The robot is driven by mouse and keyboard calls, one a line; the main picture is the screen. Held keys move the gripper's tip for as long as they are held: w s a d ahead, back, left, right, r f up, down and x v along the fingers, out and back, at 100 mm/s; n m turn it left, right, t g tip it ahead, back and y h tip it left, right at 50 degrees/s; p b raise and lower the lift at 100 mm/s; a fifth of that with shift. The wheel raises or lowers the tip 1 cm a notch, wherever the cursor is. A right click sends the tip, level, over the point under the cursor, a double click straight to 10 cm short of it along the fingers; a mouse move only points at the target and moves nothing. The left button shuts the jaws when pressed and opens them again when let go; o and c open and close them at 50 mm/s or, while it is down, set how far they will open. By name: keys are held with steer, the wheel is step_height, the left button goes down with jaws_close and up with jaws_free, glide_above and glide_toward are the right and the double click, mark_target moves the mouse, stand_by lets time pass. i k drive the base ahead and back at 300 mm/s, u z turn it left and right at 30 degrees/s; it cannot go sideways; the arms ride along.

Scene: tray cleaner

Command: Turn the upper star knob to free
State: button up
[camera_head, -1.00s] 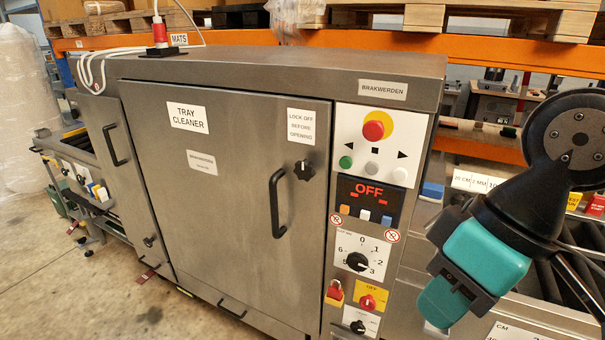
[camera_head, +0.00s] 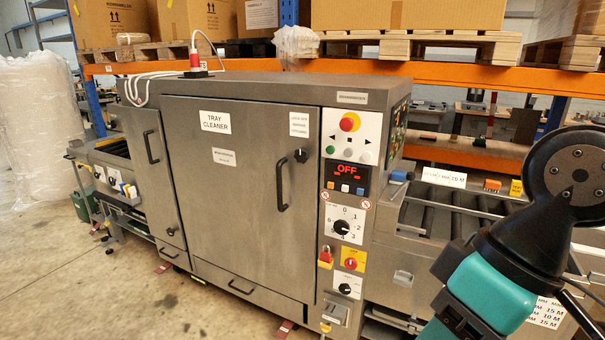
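The upper star knob (camera_head: 301,156) is a small black knob at the upper right of the tray cleaner's large grey door (camera_head: 240,190). It sits below the "lock off before opening" label (camera_head: 299,124) and beside the black door handle (camera_head: 281,187). The door is shut. A small dark knob also shows at the lower part of the narrow left panel (camera_head: 171,231). My arm, black and teal, shows at the right of the view, well apart from the knob. My gripper's fingers are outside the frame.
The control panel right of the door has a red emergency button (camera_head: 350,122), a display (camera_head: 348,173) reading OFF and a black dial (camera_head: 341,227). A roller conveyor (camera_head: 440,222) extends to the right. Open floor (camera_head: 120,290) lies at front left.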

mark_target(301, 155)
steer(key=u, duration=1.3)
steer(key=i, duration=1.4)
steer(key=z, duration=0.8)
steer(key=i, duration=0.45)
steer(key=z, duration=0.35)
